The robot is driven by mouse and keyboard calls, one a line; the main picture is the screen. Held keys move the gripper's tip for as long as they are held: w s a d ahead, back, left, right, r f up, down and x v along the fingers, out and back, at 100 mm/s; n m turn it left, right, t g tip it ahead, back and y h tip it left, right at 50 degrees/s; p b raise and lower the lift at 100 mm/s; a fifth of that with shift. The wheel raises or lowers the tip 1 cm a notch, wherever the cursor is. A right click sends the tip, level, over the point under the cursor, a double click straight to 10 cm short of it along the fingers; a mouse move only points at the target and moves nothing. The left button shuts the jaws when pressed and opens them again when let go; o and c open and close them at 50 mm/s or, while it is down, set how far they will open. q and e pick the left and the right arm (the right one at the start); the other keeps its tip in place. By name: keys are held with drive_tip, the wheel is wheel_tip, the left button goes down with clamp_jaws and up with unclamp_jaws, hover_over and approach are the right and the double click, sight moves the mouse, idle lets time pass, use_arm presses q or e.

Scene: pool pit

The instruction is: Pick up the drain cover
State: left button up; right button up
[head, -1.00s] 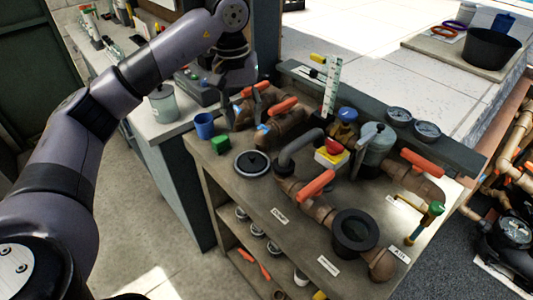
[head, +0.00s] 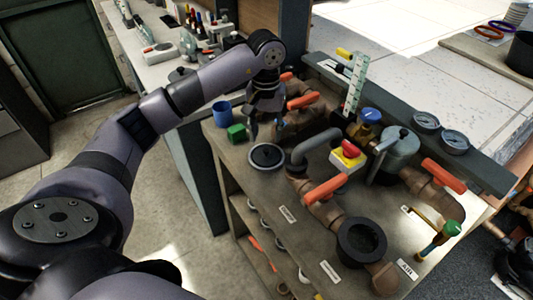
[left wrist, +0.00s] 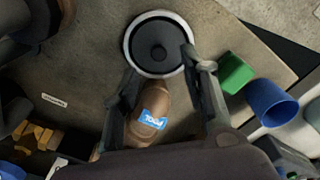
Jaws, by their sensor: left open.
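The drain cover, which I take to be the round black disc with a pale rim (head: 267,157), lies flat on the bench top near its left edge. It also shows in the left wrist view (left wrist: 158,43), at the top centre. My right gripper is not in view.
A green block (head: 236,132) and a blue cup (head: 222,113) stand left of the disc. A grey bent pipe (head: 316,146) and an orange-handled valve (head: 325,191) are close on its right. A black open-topped ring (head: 361,241) sits at the front.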

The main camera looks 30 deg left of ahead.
sight(266, 149)
use_arm(q)
drive_tip(key=shift+f, duration=0.5)
wheel_tip(266, 149, down, 4)
drive_tip(key=shift+d+f+p, duration=0.1)
drive_tip(key=shift+f+p, duration=0.05)
drive_tip(key=shift+p, duration=1)
drive_tip(key=shift+f, duration=0.25)
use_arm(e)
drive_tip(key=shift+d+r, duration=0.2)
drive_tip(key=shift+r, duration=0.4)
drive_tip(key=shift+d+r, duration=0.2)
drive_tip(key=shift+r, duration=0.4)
use_arm(q)
drive_tip(key=shift+c, duration=0.3)
clamp_jaws()
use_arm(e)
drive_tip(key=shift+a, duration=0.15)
